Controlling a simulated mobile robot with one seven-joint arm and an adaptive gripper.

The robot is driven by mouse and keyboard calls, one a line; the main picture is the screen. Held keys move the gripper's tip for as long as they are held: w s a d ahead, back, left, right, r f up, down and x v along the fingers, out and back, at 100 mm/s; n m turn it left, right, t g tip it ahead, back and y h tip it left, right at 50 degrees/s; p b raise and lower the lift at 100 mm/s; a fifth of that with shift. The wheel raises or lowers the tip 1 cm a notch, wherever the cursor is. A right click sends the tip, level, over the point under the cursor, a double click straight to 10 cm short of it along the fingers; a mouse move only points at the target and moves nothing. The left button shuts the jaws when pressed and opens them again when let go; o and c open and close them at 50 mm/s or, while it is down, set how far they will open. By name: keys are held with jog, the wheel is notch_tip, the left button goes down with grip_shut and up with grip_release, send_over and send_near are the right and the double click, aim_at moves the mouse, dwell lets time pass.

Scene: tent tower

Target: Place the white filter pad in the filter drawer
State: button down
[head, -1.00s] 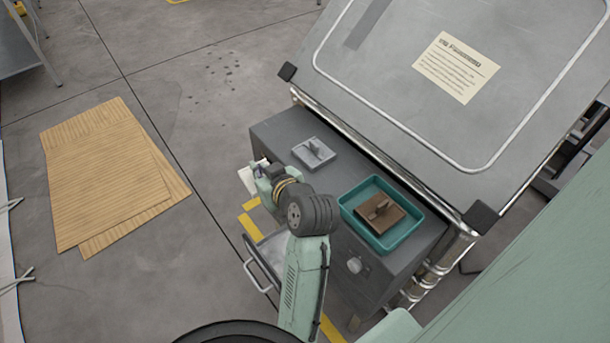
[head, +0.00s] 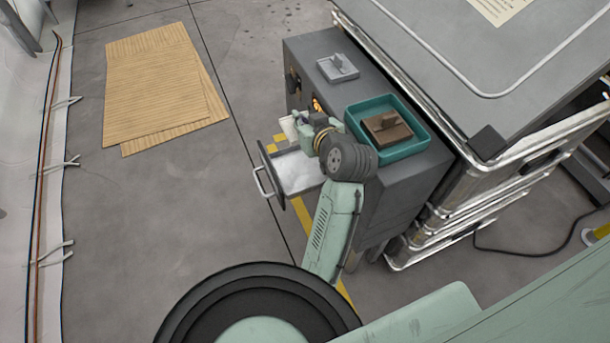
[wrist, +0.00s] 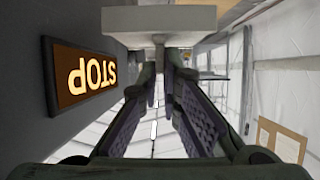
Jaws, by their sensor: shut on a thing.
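The white filter pad (wrist: 158,18) shows as a pale block with a narrow stem at the top of the wrist view. My gripper (wrist: 158,70) is shut on that stem. In the head view the pad (head: 289,127) is a small white piece at the left of my gripper (head: 300,128), beside the cabinet front. The filter drawer (head: 281,190) is pulled out from the cabinet, with a handle on its front and a pale interior. The gripper and pad appear near the drawer's far side; their height above it is unclear. My arm hides part of the drawer.
The grey cabinet (head: 310,48) carries a grey handled block (head: 338,67) and a teal tray (head: 419,146) holding a brown handled block (head: 387,127). A lit STOP sign (wrist: 85,76) is close at the wrist view's left. Large metal cases (head: 440,215) stand right; floor left is open.

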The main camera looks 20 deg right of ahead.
notch_tip(320, 180, down, 18)
jog(key=shift+r, duration=0.1)
dwell(0.4)
jog(key=c, duration=2.3)
grip_release()
jog(key=shift+f, duration=0.2)
jog(key=o, duration=0.5)
jog(key=shift+r, duration=0.1)
